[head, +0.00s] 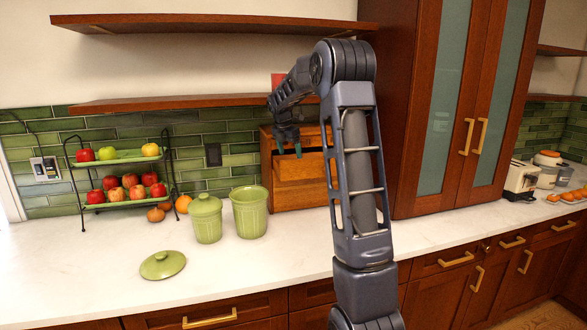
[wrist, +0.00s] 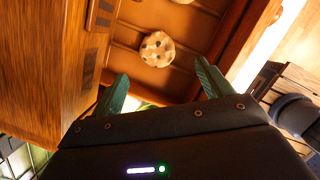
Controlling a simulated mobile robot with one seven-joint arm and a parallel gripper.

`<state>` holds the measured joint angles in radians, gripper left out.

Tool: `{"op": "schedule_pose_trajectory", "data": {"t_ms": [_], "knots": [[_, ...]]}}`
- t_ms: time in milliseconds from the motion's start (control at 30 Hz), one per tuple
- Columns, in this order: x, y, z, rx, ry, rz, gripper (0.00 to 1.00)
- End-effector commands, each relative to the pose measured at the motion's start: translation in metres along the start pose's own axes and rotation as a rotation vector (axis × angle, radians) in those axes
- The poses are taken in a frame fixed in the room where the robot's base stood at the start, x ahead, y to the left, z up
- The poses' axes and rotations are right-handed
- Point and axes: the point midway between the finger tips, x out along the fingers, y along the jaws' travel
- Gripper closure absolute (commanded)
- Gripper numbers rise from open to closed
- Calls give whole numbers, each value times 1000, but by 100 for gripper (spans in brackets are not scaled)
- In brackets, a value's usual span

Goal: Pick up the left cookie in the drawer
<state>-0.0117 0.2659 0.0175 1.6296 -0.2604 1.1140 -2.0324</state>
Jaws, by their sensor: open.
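A round pale cookie with dark chips (wrist: 157,49) lies in the open wooden drawer (wrist: 200,25), left of centre in the wrist view. The edge of what looks like a second cookie (wrist: 183,1) is cut off at the top of that view, further right. My gripper (wrist: 163,85) is open and empty, its two green fingers apart, with the full cookie beyond and between the fingertips. In the head view my gripper (head: 287,142) points down at the wooden box (head: 297,198). The cookies cannot be made out there.
The box stands against the green tile wall below a wooden shelf (head: 190,103). A green canister (head: 250,212), a lidded one (head: 207,219) and a loose lid (head: 162,265) are left of it. A two-tier fruit rack (head: 120,160) stands further left. The front counter (head: 260,275) is clear.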

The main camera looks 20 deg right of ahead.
Motion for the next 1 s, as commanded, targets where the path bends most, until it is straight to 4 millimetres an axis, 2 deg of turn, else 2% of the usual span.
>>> {"op": "schedule_pose_trajectory", "data": {"t_ms": [267,533,800,833,967,1000], "knots": [[19,1,3,1,0,-1,22],[54,4,7,1,0,-1,22],[59,4,7,1,-1,1,22],[59,4,7,1,-1,1,24],[58,4,7,1,0,1,49],[58,4,7,1,0,1,53]]}}
